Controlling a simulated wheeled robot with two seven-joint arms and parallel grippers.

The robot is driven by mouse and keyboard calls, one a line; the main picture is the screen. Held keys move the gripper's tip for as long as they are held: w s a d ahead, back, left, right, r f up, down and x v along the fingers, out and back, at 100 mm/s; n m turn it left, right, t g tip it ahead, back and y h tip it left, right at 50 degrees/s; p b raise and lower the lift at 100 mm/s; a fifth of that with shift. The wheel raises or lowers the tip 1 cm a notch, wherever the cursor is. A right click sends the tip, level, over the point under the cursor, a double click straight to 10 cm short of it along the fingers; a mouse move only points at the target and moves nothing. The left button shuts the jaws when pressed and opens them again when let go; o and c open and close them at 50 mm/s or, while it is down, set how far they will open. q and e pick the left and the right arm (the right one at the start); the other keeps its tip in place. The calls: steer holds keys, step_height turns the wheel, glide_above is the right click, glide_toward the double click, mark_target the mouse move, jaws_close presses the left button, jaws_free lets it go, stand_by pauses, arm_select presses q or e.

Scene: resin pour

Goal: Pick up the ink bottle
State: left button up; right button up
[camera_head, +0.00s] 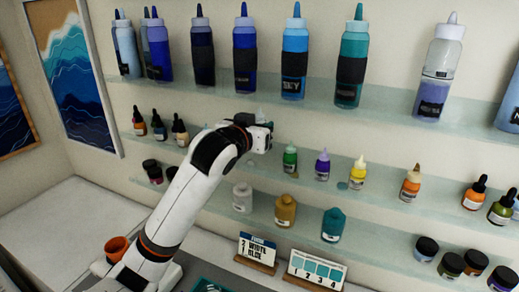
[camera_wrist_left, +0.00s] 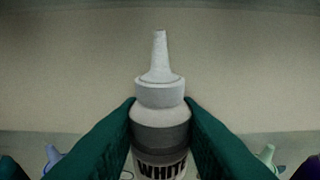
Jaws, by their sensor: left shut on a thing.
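A white ink bottle (camera_wrist_left: 160,115) with a pointed nozzle and a label reading "WHITE" stands upright in the left wrist view. My left gripper (camera_wrist_left: 160,130) is shut on its body, one green finger on each side. In the head view, my left arm reaches up to the middle shelf, and the gripper (camera_head: 264,136) is at the row of small bottles. There only the pale nozzle tip (camera_head: 261,114) shows above the gripper; the rest of the bottle is hidden. I cannot tell whether its base touches the shelf. My right gripper is not in view.
A green bottle (camera_head: 290,158) and a purple bottle (camera_head: 322,165) stand close to the right of the gripper. Tall bottles line the upper shelf (camera_head: 390,108). A lower shelf holds white, ochre and teal bottles. Two cards (camera_head: 257,252) (camera_head: 315,269) stand below.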

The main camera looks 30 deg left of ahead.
arm_select(q)
steer(key=s+d+b, duration=0.1)
steer(key=s+b, duration=1.4)
steer(key=s, duration=0.4)
steer(key=shift+s, duration=0.35)
steer(key=shift+o, duration=0.8)
steer(key=shift+c, duration=1.4)
steer(key=shift+w, duration=0.1)
